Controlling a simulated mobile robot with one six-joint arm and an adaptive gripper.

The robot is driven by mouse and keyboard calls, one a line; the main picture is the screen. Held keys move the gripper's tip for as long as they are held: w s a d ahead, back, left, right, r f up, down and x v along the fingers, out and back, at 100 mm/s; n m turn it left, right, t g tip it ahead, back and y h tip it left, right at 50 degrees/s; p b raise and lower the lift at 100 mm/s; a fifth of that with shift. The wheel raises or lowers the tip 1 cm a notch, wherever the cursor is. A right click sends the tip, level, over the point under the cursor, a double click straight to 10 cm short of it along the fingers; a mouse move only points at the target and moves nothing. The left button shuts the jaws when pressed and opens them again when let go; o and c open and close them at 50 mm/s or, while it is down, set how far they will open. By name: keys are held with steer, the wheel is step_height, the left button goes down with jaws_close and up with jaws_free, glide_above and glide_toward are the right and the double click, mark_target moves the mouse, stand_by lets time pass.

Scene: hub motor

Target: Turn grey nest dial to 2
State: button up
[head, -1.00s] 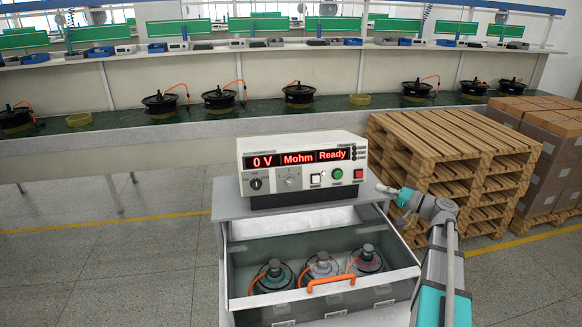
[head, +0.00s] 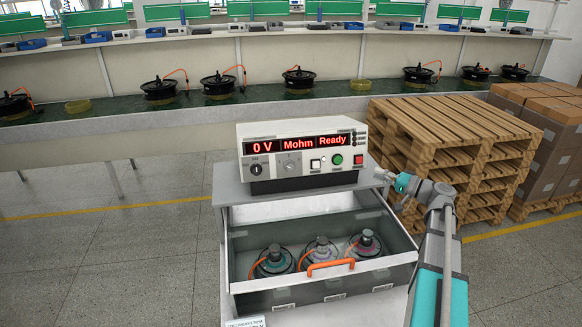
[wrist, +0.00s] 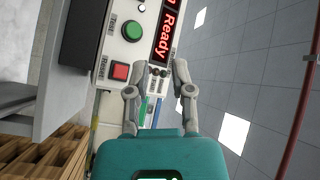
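The white tester (head: 322,179) stands on a grey cart, its red displays reading "0 V", "Mohm" and "Ready". On its front panel are a black dial (head: 257,169) at the left and a grey dial (head: 291,167) beside it. The dial markings are too small to read. My gripper (head: 382,176) is just right of the tester, apart from both dials. In the wrist view, my gripper (wrist: 155,80) is open and empty, its fingers apart in front of the panel's right end. The red button (wrist: 120,71) and green button (wrist: 132,31) show there; the dials do not.
Below the tester, an open drawer (head: 400,259) with an orange handle (head: 331,267) holds three motor-like units with orange cables. A wooden pallet stack (head: 440,130) stands close on the right. A long bench (head: 120,128) with several black motors runs behind.

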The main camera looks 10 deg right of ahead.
steer(key=o, duration=0.5)
steer(key=shift+g+h, duration=0.4)
steer(key=shift+g, duration=0.4)
steer(key=a+p, duration=0.1)
steer(key=w+a+p, duration=0.1)
steer(key=a+r+p, duration=0.1)
steer(key=shift+w+a, duration=0.25)
steer(key=shift+w, duration=0.15)
steer(key=n+g+h+p, duration=0.6)
steer(key=h+p, duration=0.5)
steer(key=p, duration=1.4)
glide_toward(291, 165)
step_height(291, 165, up, 4)
steer(key=m, duration=0.1)
steer(key=shift+s+f+g, duration=0.25)
steer(key=shift+s+g, duration=0.05)
steer(key=shift+g, duration=0.1)
steer(key=shift+f, duration=0.15)
steer(key=b+x, duration=1.3)
steer(key=shift+w+d+f, duration=0.1)
steer(key=shift+d+f, duration=0.05)
steer(key=shift+f, duration=0.15)
steer(key=shift+c, duration=0.3)
jaws_close()
